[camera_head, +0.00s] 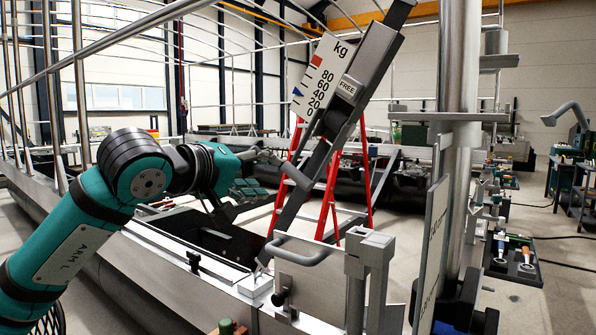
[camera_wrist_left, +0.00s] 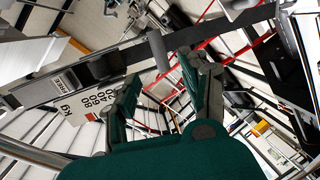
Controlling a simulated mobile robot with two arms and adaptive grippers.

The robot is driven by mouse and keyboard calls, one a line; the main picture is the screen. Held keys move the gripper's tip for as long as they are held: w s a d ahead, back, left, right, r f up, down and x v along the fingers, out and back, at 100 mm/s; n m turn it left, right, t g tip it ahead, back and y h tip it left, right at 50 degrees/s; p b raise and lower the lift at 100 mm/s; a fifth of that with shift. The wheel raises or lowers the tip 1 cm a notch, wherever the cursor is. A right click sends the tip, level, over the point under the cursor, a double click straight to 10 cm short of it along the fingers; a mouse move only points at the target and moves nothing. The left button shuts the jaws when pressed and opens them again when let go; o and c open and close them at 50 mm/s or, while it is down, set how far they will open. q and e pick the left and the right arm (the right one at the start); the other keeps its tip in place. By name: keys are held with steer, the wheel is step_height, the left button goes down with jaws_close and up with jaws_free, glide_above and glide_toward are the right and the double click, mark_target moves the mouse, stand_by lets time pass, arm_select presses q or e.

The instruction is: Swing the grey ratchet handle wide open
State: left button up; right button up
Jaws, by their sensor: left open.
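The grey ratchet handle (camera_head: 308,186) is a long dark bar that slants down and left from the tilted tension unit, close along its line. A short round grey grip (camera_head: 296,172) sticks out of its side toward my left gripper. In the left wrist view the grip (camera_wrist_left: 159,52) hangs from the bar, ahead of and between the fingers. The tension unit (camera_head: 375,60) carries a white kg scale (camera_head: 324,75) and a "FREE" label. My left gripper (camera_head: 268,172) is open and empty, just left of the grip, with a gap appearing between them. My right gripper is out of view.
A red stepladder (camera_head: 331,195) stands behind the handle. A curved grey tube (camera_head: 302,253) and metal posts (camera_head: 368,265) stand below it. A thick upright steel pole (camera_head: 459,60) blocks the right side. The pontoon deck edge (camera_head: 185,250) runs under my left arm.

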mark_target(295, 178)
arm_select(q)
steer(key=p+x, duration=0.4)
steer(key=x, duration=0.7)
steer(key=shift+w+d+f, duration=0.1)
steer(key=shift+w+d, duration=0.15)
steer(key=shift+c, duration=0.3)
jaws_close()
